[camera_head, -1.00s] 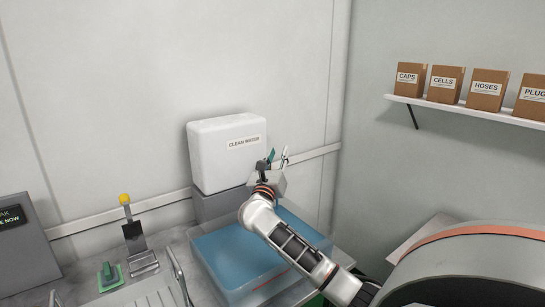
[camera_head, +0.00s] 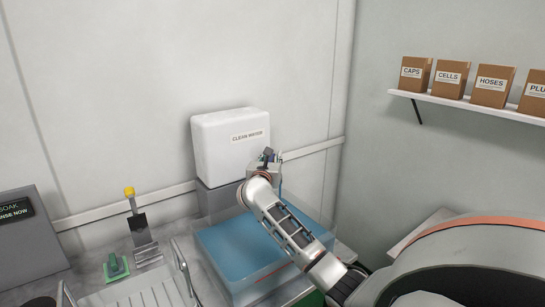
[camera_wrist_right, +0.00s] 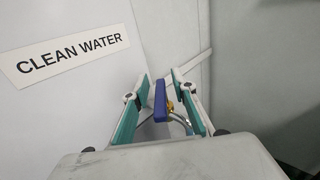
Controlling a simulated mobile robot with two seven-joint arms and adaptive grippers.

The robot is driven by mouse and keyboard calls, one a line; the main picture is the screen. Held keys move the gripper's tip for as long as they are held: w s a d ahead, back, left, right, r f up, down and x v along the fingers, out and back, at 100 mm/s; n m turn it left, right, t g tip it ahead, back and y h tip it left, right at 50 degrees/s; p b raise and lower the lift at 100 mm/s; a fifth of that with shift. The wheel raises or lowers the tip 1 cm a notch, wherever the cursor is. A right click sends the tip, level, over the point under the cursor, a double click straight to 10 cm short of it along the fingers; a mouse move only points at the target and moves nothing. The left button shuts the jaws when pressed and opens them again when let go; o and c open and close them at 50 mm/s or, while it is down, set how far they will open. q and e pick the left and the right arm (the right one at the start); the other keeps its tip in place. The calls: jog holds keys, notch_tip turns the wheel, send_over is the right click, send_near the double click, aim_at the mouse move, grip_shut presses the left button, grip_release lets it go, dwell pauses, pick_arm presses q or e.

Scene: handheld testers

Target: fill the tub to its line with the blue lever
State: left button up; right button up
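The blue lever (camera_wrist_right: 160,102) stands upright in the right wrist view, with a brass fitting beside it. My right gripper (camera_wrist_right: 160,95) is open, with one teal-padded finger on each side of the lever and visible gaps between. In the head view my right gripper (camera_head: 270,158) is at the lower right of the white clean-water tank (camera_head: 215,150), and the lever is hidden there. The clear tub (camera_head: 330,240) below holds blue water (camera_head: 225,255). A red line (camera_head: 268,273) shows on its near wall; I cannot tell the exact level against it. My left gripper is out of view.
A grey box with a display (camera_head: 20,235) stands at the left. Near it are a yellow-tipped upright part (camera_head: 134,205), a green-based item (camera_head: 116,267) and a metal rack (camera_head: 150,290). A shelf with labelled cartons (camera_head: 450,85) is on the right wall.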

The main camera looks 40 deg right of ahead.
jog(key=shift+w+d, duration=0.25)
jog(key=shift+d, duration=0.2)
jog(key=shift+c, duration=0.2)
grip_shut()
